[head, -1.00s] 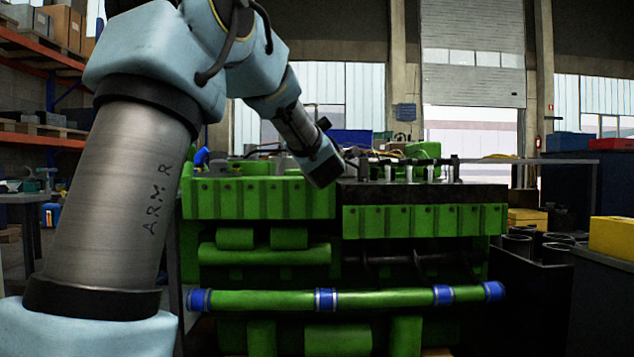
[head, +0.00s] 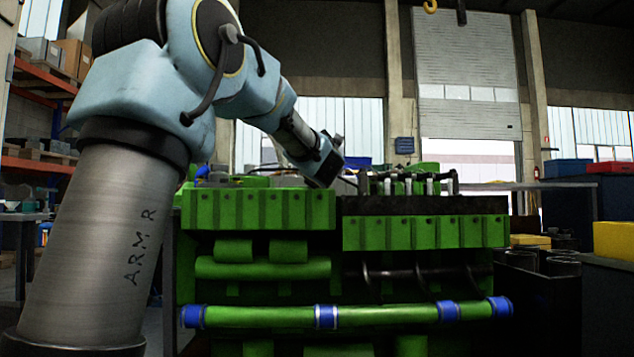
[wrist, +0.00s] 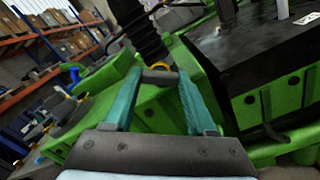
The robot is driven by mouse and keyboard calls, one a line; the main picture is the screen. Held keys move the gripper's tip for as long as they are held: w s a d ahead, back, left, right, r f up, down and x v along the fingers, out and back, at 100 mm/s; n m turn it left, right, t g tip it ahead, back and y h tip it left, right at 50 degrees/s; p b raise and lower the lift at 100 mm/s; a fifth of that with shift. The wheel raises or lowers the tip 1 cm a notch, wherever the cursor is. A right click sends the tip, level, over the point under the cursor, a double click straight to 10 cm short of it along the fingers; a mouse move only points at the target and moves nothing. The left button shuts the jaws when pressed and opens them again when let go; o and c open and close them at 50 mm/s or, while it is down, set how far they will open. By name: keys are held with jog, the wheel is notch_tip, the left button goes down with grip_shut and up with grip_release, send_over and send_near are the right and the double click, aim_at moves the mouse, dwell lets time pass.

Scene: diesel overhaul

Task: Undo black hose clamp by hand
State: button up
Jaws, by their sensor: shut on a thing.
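In the wrist view, my gripper (wrist: 158,82) has its two teal fingers on either side of a small dark band with a yellow part, which looks like the black hose clamp (wrist: 158,75). The fingers are shut on it. A black ribbed hose (wrist: 140,30) comes down from the top of the picture to the clamp. Whether the clamp is loosened cannot be told. In the head view, my gripper's wrist end is low over the top of the green engine (head: 260,209), near its middle. The fingertips and the clamp are hidden there.
A dark block top (wrist: 262,60) lies right of my fingers. A green pipe with blue bands (head: 390,314) crosses the engine front. Orange-framed shelves (head: 30,120) stand at left. Dark bins and a yellow box (head: 614,241) stand at right.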

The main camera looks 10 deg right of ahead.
dwell(0.4)
jog(key=o, duration=1.4)
jog(key=shift+s, duration=0.1)
jog(key=s, duration=0.3)
jog(key=s+a+p, duration=0.1)
jog(key=s, duration=0.3)
jog(key=s+a+p, duration=0.1)
jog(key=s, duration=0.2)
jog(key=shift+s, duration=0.25)
